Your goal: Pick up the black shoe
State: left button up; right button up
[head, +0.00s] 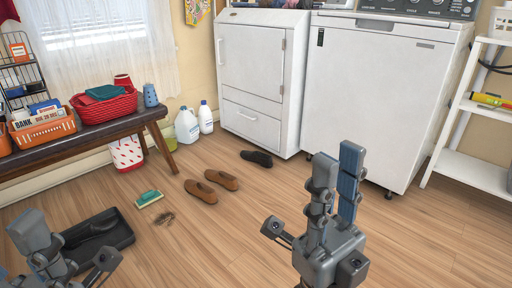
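A black shoe (257,158) lies on the wood floor in front of the white cabinet, right of a pair of brown shoes (212,186). My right gripper (304,190) is in the foreground, right of and nearer than the black shoe. Its fingers are spread and nothing is between them. My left gripper (66,246) is at the lower left, partly cut off by the frame edge. Its fingers are spread, and it overlaps a black tray (122,236) on the floor. A dark shape in that tray may be another black shoe; I cannot tell.
A green-and-white brush (149,198) and a small dirt pile (165,218) lie on the floor. A dark bench (80,138) with baskets stands left, with white jugs (187,126) beyond it. White appliances (378,95) and a white shelf (470,170) bound the back and right.

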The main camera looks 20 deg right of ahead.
aim_at(266, 161)
jog(key=i+l, duration=0.3)
jog(key=i, duration=0.3)
jog(key=i+l+u, duration=0.15)
jog(key=i, duration=0.45)
jog(key=i+l, duration=0.45)
jog(key=i, duration=0.15)
jog(key=i+l+u, duration=0.15)
jog(key=i+l, duration=0.2)
jog(key=i, duration=0.25)
jog(key=i+l, duration=0.4)
jog(key=i, duration=0.2)
jog(key=u, duration=0.05)
